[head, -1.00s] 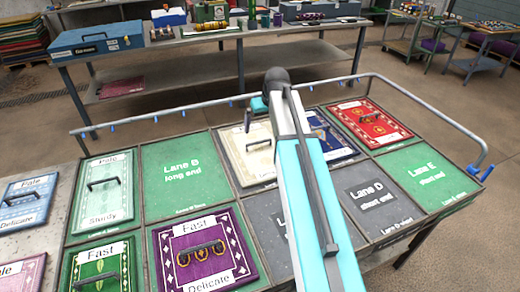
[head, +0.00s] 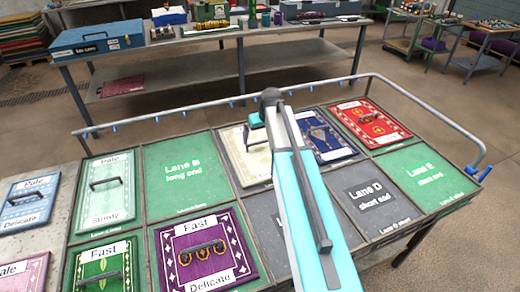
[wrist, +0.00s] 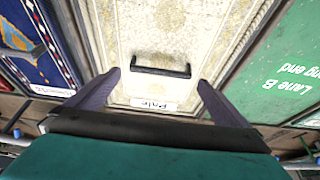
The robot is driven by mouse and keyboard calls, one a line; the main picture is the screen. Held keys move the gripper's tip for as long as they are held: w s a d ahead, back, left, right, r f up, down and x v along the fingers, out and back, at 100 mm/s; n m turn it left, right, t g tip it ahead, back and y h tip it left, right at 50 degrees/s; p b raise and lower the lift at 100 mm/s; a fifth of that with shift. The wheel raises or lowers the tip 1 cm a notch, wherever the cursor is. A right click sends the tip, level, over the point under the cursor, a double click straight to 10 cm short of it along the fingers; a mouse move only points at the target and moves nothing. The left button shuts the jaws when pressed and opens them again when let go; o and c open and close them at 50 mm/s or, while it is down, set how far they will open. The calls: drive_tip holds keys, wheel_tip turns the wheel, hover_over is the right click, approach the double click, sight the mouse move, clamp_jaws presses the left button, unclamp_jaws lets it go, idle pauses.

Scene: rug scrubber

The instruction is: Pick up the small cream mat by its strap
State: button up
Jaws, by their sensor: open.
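The small cream mat (head: 233,154) lies flat in a tray of the sorting table, partly hidden behind my arm in the head view. In the wrist view the cream mat (wrist: 171,28) fills the upper middle. Its dark strap (wrist: 160,71) stands across it, beside a white "Pale" label. My gripper (wrist: 158,82) is open and empty. Its two fingers stand apart, one on each side of the strap in the picture, and they do not appear to touch it. The height of the fingers above the mat is hard to tell.
A blue patterned mat (head: 325,137) lies right of the cream mat, and a red mat (head: 370,124) beyond it. The green Lane B tray (head: 185,190) on the left is empty. A grey rail (head: 230,98) runs along the table's back edge.

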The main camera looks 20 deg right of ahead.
sight(259, 143)
drive_tip(key=shift+w+f, duration=0.1)
drive_tip(key=shift+f, duration=0.05)
drive_tip(key=shift+p+x, duration=1.15)
drive_tip(key=shift+x, duration=1.3)
drive_tip(key=shift+a, duration=0.1)
drive_tip(key=c, duration=1.2)
